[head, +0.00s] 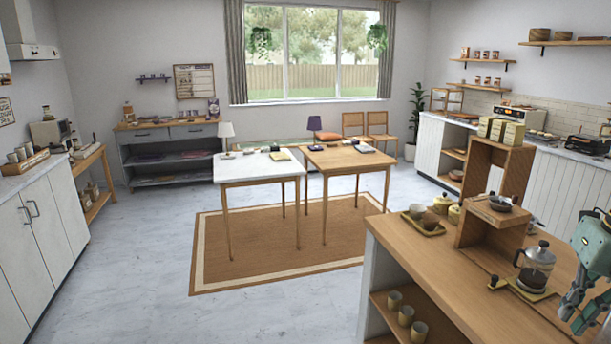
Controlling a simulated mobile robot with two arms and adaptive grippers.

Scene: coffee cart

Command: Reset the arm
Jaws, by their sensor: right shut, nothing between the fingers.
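My right gripper (574,318) is at the lower right edge of the head view, above the wooden top of the coffee cart (407,240). Its green and grey fingers point down and are shut with nothing between them. Part of the right arm is cut off by the picture edge. A glass French press (537,262) with a dark lid stands on a small mat just left of the gripper, apart from it. My left gripper is not in the head view.
A wooden riser (477,228) stands behind the French press. A tray (431,231) with cups and yellow pots sits on the cart's left part. Several cups stand on the shelf below. Two tables (262,169) stand on a brown rug (213,240); the floor to the left is clear.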

